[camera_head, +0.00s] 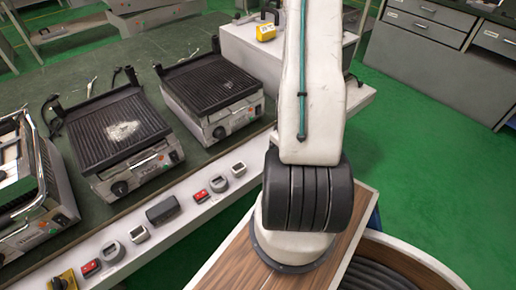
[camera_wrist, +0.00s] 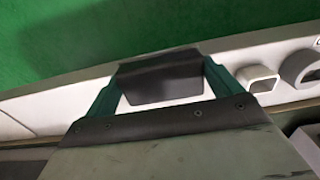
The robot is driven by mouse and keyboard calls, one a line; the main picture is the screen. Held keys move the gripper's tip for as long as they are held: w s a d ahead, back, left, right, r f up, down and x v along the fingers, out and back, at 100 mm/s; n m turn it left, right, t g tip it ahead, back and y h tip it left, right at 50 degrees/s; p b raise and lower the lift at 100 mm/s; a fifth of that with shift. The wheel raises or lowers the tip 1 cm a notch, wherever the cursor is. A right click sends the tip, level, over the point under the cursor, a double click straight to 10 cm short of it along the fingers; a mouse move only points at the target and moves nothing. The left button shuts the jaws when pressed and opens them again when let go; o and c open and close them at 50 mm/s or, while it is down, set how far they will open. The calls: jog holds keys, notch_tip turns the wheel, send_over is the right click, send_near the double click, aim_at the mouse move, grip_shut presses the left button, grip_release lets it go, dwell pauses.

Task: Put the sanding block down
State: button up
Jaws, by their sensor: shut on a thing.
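The sanding block (camera_wrist: 165,84), a dark block with an angled top, sits between the two teal fingers of my gripper (camera_wrist: 162,92) in the wrist view. The gripper is shut on it, one finger at each side. Behind the block runs a white ledge (camera_wrist: 75,83). I cannot tell whether the block touches the ledge or hangs above it. In the head view my gripper and the held block do not show; my own arm covers part of that area.
The white ledge (camera_head: 188,222) carries a dark block-like part (camera_head: 162,209), red switches (camera_head: 201,196) and grey rings. In the wrist view a white square frame (camera_wrist: 262,79) and a grey ring (camera_wrist: 299,68) lie right of the held block. Contact grills (camera_head: 211,83) stand on the green bench.

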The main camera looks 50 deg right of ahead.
send_over(260, 154)
jog(key=shift+s+f, duration=0.2)
jog(key=shift+f, duration=0.25)
jog(key=shift+w+f, duration=0.15)
jog(key=shift+f, duration=0.75)
jog(key=shift+w+f, duration=0.15)
jog(key=shift+f, duration=0.7)
jog(key=shift+f, duration=0.1)
jog(key=o, duration=1)
